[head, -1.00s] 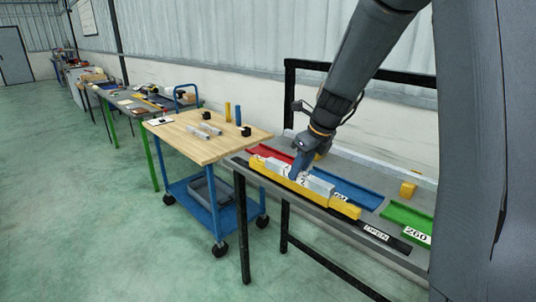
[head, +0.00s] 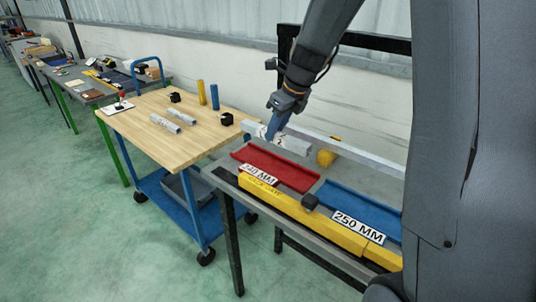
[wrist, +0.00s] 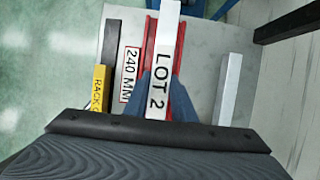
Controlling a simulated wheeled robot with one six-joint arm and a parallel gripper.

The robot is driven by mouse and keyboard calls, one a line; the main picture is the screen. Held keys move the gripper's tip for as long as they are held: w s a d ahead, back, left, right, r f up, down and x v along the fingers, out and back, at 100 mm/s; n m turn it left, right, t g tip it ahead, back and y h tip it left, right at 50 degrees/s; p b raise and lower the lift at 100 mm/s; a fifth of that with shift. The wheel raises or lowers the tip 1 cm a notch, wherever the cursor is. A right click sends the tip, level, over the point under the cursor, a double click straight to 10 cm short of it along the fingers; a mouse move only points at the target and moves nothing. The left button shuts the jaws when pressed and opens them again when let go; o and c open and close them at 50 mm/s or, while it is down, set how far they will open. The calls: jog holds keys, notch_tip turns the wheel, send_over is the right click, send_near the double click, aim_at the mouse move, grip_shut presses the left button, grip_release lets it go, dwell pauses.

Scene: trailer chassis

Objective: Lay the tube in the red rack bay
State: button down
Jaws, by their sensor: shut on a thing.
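My gripper (head: 273,133) is shut on a pale square tube (head: 292,144) and holds it up over the far side of the red rack bay (head: 290,167). In the wrist view, the tube (wrist: 166,30) carries a "LOT 2" label and sits between the blue fingers (wrist: 157,88). There it lies nearly in line with the red bay (wrist: 180,45) and hides much of its floor. The bay is an empty-looking shallow channel with a "240 MM" label (head: 258,174) at its near end. The exact height of the tube above the bay is hard to tell.
The blue bay (head: 350,202), labelled "250 MM", is right of the red one. A yellow rail (head: 290,207) with a small black block (head: 310,201) runs along the front. A wooden cart (head: 165,140) at left holds tubes.

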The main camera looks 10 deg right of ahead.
aim_at(285, 136)
jog(key=f, duration=0.5)
jog(key=shift+w+f, duration=0.25)
jog(key=shift+f, duration=2.2)
jog(key=shift+f, duration=0.1)
jog(key=c, duration=1.5)
grip_release()
jog(key=shift+s, duration=0.1)
jog(key=v, duration=1.2)
jog(key=shift+b, duration=0.3)
